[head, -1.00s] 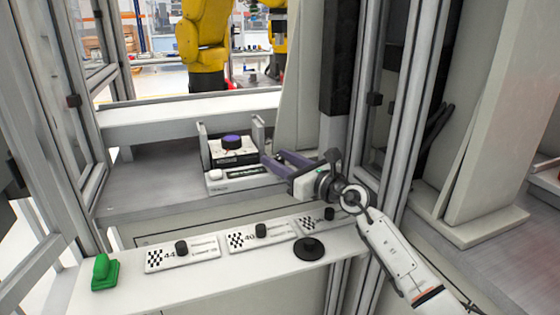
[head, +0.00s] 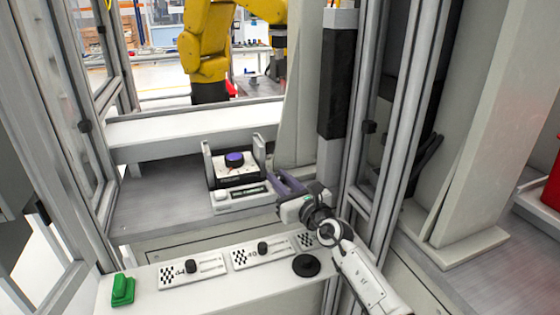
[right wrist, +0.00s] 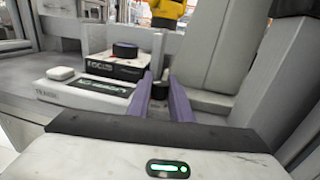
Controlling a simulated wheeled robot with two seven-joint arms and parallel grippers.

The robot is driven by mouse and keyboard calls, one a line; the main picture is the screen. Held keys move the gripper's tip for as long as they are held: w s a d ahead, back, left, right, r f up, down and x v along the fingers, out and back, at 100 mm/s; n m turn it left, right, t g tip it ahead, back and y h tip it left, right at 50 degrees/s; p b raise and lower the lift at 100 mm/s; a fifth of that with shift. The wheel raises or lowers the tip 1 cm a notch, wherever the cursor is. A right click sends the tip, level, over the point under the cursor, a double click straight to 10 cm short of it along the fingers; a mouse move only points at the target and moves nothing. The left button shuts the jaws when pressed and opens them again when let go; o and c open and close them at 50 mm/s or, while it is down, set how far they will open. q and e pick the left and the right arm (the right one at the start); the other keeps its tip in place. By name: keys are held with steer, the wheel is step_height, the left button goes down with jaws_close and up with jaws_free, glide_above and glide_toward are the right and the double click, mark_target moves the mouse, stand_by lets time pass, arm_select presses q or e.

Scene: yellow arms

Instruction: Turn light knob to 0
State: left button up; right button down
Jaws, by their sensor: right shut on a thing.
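My right gripper (head: 279,184) has purple fingers and reaches from the right to the right end of a low white unit (head: 238,202). In the right wrist view its fingers (right wrist: 174,98) are close together, with a small black knob (right wrist: 159,89) at their tips. The gripper is shut on this knob; the fingers partly hide it, and I cannot read its setting or a 0 mark. The label that would name it as the light knob is too small to read. My left gripper is not in view.
A box with a purple-topped black knob (head: 235,159) stands behind the unit. The ledge in front carries panels with black knobs (head: 191,267), a green switch (head: 122,289) and a black disc (head: 306,265). Frame posts (head: 385,130) stand close right of my arm.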

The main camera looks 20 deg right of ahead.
steer(key=m+h+p, duration=0.1)
steer(key=p, duration=0.1)
steer(key=h+p, duration=0.1)
steer(key=p, duration=0.1)
steer(key=shift+a+r+m+h, duration=0.15)
steer(key=shift+r+m+h, duration=0.1)
steer(key=shift+m+h, duration=0.15)
steer(key=shift+f+m+h+p, duration=0.15)
steer(key=shift+m+h+p, duration=0.5)
steer(key=shift+h, duration=0.45)
steer(key=shift+f+m+h, duration=0.2)
steer(key=shift+m+h, duration=0.55)
steer(key=shift+h, duration=0.35)
steer(key=shift+m+g+h+b, duration=0.4)
steer(key=shift+m+h+b, duration=0.35)
steer(key=shift+h, duration=0.55)
steer(key=shift+m+h, duration=0.3)
steer(key=shift+m, duration=0.05)
steer(key=c, duration=1.6)
jaws_free()
steer(key=shift+r, duration=0.1)
